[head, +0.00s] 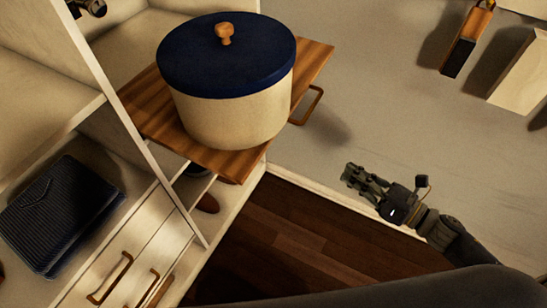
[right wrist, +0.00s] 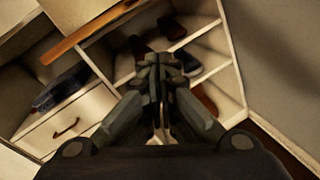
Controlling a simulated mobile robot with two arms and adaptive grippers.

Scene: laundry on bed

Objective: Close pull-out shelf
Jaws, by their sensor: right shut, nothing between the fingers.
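The wooden pull-out shelf (head: 150,107) sticks out of the white cabinet in the head view. A curved handle (head: 312,104) is on its right edge. A cream pot (head: 235,110) with a dark blue lid stands on the board. My right gripper (head: 352,178) is below and right of the handle, apart from it, shut and empty. Its closed fingers (right wrist: 158,75) also show in the right wrist view, with the board's wooden edge (right wrist: 95,32) at the upper left. A dark mechanical piece (head: 88,6) at the top left may be my left gripper; its jaws are unclear.
The cabinet has a drawer front (head: 125,262) with handles and a dark folded item (head: 60,212) above it. Shoes (right wrist: 172,28) lie on its lower shelves. Dark wood floor (head: 290,230) lies below. A pale wall (head: 400,110) with wooden fixtures is at the right.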

